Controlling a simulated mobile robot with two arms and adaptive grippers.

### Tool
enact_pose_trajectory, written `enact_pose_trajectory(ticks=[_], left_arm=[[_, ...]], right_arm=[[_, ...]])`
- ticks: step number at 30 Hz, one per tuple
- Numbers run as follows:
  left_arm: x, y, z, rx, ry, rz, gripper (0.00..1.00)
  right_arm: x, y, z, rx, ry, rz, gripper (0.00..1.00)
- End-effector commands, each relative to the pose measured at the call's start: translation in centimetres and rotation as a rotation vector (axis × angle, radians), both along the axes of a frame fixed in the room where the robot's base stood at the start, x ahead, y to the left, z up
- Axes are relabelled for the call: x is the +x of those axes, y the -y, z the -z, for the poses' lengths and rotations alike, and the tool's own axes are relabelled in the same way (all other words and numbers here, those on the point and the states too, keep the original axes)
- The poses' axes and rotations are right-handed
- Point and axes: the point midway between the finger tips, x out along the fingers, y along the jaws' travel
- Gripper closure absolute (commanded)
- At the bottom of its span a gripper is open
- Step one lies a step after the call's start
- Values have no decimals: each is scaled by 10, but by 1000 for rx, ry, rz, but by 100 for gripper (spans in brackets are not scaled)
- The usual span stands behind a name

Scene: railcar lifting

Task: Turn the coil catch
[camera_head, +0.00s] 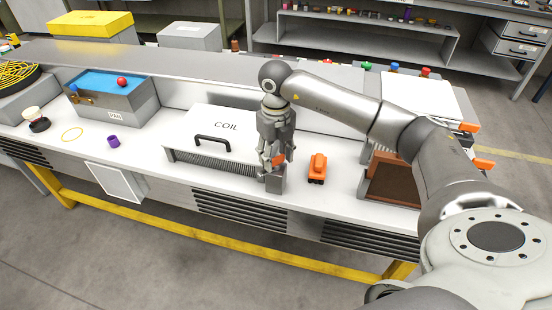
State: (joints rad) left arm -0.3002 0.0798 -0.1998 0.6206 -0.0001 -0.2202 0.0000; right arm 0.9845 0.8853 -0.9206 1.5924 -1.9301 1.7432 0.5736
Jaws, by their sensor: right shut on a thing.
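The coil box is a white-topped case marked COIL (222,128) with a black handle (212,141) and a dark ribbed front. A small grey block (273,184) stands at its front right corner. My right gripper (273,163) points down over this block and is shut on a small orange piece (279,159), which looks like the coil catch. The fingers hide most of the catch, so its angle cannot be told. My left gripper is not in view.
An orange clamp-like object (317,168) lies on the white bench (338,165) just right of my gripper. A brown-fronted box (392,186) is further right.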

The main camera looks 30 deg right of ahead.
Motion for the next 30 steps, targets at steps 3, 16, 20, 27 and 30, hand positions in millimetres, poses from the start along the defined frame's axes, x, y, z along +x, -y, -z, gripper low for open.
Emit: enact_pose_trajectory(ticks=[3, 16, 20, 27, 30], left_arm=[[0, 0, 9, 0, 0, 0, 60], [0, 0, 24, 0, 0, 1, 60], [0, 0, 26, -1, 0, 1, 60], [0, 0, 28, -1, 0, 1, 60], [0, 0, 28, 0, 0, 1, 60]], right_arm=[[1, 0, 1, -1, 5, -108, 78], [1, 0, 0, -1, 4, -418, 78], [1, 0, -1, 0, 5, -470, 78], [1, 0, -2, 0, 5, -518, 78], [1, 0, -2, 0, 5, -524, 78]])
